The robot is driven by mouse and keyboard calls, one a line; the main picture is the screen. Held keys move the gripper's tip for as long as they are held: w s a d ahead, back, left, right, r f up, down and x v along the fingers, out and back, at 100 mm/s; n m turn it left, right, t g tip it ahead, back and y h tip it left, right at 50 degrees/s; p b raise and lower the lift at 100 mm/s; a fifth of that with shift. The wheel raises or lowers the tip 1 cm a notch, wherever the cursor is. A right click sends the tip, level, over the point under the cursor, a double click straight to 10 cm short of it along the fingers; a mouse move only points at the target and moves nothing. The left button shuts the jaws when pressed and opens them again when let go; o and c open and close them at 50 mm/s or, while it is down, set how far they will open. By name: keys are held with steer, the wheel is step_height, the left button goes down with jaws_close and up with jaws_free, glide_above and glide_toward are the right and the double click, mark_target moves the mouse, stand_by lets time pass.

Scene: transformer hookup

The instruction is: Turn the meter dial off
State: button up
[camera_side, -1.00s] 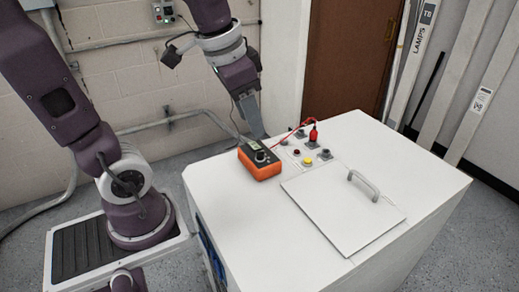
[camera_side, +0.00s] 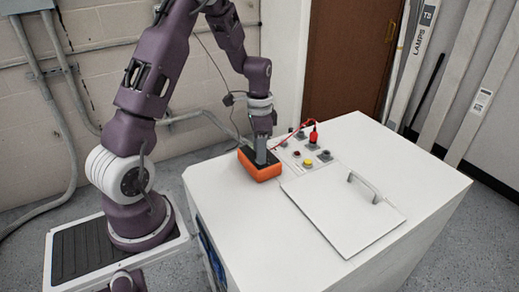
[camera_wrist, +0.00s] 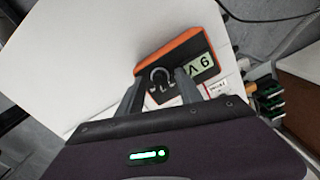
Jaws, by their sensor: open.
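The meter (camera_side: 264,174) is an orange-cased box with a black face, on the near left part of the white cabinet top. It also shows in the wrist view (camera_wrist: 203,39), with a lit display (camera_wrist: 198,66) showing a digit and a V, turned in the picture. My gripper (camera_side: 261,157) points down over the meter face. In the wrist view my gripper (camera_wrist: 159,78) is open, one finger on each side of the round dial (camera_wrist: 161,77). I cannot tell whether the fingers touch the dial. In the side view the arm and fingers hide the dial and display.
Right of the meter, a panel holds a yellow button (camera_side: 308,163), several small terminals and a red plug (camera_side: 313,135) with a red lead. A lid with a grey handle (camera_side: 365,186) lies in front. The cabinet top (camera_side: 420,180) is clear at the right.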

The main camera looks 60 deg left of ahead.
steer(key=shift+c, duration=0.4)
jaws_close()
steer(key=n, duration=0.7)
steer(key=shift+d+n, duration=0.1)
steer(key=shift+n, duration=0.3)
steer(key=n, duration=0.4)
steer(key=shift+n, duration=2)
